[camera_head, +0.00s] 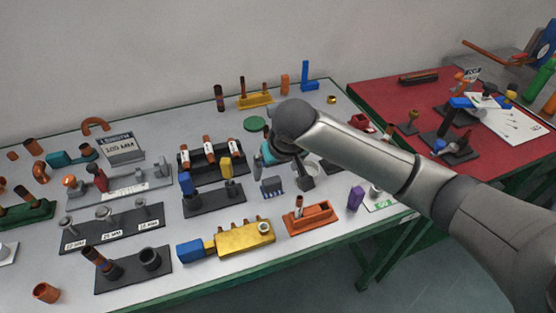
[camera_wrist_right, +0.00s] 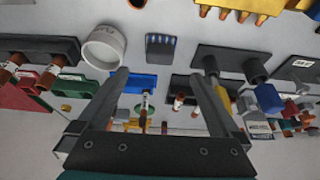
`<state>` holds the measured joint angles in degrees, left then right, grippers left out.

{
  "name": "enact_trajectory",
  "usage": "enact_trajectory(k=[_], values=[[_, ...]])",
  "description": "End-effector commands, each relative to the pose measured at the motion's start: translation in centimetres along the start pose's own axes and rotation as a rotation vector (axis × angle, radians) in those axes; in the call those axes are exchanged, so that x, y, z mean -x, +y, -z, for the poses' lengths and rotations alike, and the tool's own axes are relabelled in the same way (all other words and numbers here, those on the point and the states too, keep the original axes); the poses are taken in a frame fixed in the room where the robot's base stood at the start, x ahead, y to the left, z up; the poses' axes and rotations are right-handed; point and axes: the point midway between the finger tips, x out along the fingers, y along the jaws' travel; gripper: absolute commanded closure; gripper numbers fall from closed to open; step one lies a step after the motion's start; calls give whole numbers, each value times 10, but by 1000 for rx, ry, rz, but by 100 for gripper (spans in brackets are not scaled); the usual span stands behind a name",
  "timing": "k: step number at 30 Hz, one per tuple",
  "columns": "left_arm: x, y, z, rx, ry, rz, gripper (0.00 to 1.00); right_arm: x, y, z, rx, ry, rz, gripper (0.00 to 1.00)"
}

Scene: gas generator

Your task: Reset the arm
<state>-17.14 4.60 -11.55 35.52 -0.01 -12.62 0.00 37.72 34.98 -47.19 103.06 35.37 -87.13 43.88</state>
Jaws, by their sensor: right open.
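My right arm (camera_head: 375,155) comes in from the right and reaches over the light tabletop (camera_head: 190,275). My right gripper (camera_head: 304,178) is partly hidden behind its own wrist in the head view, over the middle right of the table. In the right wrist view the two dark fingers of the right gripper (camera_wrist_right: 160,78) stand wide apart with nothing held between them. A white ring-like part (camera_wrist_right: 104,47) shows beside the left finger, and a small dark block with blue pins (camera_wrist_right: 162,46) lies beyond the fingertips. My left gripper is not in view.
An orange block (camera_head: 312,217), a yellow manifold (camera_head: 245,238), a purple piece (camera_head: 355,197) and dark stands (camera_head: 215,200) surround the gripper. A red-topped table (camera_head: 400,95) with more parts adjoins at right. The wall is behind.

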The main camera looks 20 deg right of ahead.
Motion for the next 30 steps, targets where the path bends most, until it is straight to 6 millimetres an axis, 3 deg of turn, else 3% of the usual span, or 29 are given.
enact_trajectory(k=[6,23,26,30], values=[[5,0,0,0,-1,0,30,17,0,0,1,0,-1,0],[5,0,0,2,-1,1,30,17,-1,-2,3,-1,3,0],[5,0,0,2,-1,1,30,14,-10,-11,23,-5,23,0],[5,0,0,2,-1,1,30,9,-33,-40,82,-7,79,0]])
